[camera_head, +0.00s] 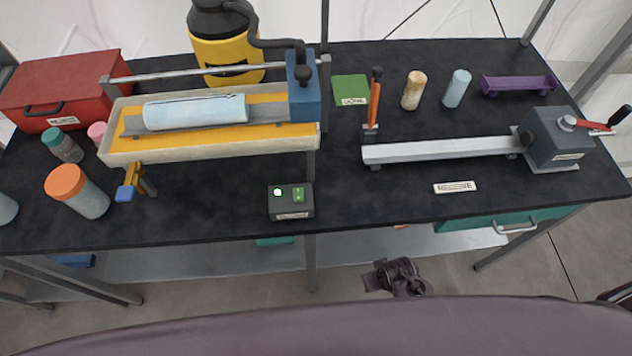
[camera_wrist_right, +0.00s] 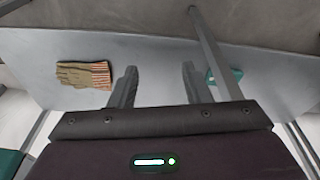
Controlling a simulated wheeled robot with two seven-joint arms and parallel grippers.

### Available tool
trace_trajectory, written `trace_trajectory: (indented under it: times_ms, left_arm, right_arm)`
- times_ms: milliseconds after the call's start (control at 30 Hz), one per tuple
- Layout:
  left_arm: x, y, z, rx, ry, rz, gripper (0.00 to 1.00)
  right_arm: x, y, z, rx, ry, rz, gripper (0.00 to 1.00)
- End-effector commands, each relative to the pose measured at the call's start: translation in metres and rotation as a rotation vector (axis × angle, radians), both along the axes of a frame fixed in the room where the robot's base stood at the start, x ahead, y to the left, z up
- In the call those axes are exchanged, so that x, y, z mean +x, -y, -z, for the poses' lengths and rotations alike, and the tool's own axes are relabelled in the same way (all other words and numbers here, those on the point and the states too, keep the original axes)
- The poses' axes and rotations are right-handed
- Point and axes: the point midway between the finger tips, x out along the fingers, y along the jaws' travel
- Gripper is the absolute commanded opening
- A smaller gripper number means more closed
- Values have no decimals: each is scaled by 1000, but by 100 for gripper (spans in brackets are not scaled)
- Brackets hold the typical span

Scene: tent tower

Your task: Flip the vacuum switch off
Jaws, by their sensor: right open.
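A small dark switch box (camera_head: 291,213) stands near the front edge of the black table, left of the middle. Its top carries a round pale light with a green tint and a green switch. Its front label is too small to read. A yellow canister with a black top and hose (camera_head: 226,55) stands at the back behind the trough. My right gripper (camera_head: 385,272) is below and in front of the table edge, right of the box and apart from it. In the right wrist view its fingers (camera_wrist_right: 158,82) are spread and empty. My left gripper is not in view.
A long trough (camera_head: 210,150) holding a pale blue roll lies behind the box. Bottles, one with an orange cap (camera_head: 80,192), stand left. A grey rail (camera_head: 440,150) with a motor box is right. Gloves (camera_wrist_right: 84,75) lie on the lower shelf.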

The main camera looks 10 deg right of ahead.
Motion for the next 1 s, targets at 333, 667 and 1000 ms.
trace_trajectory:
  times_ms: [333,667,1000]
  left_arm:
    - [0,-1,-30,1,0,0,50]
    - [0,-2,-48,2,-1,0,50]
    - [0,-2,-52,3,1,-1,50]
  right_arm:
    - [46,-7,-190,8,67,12,44]
    - [57,-33,-314,49,118,30,44]
    - [83,-118,-362,128,139,79,44]
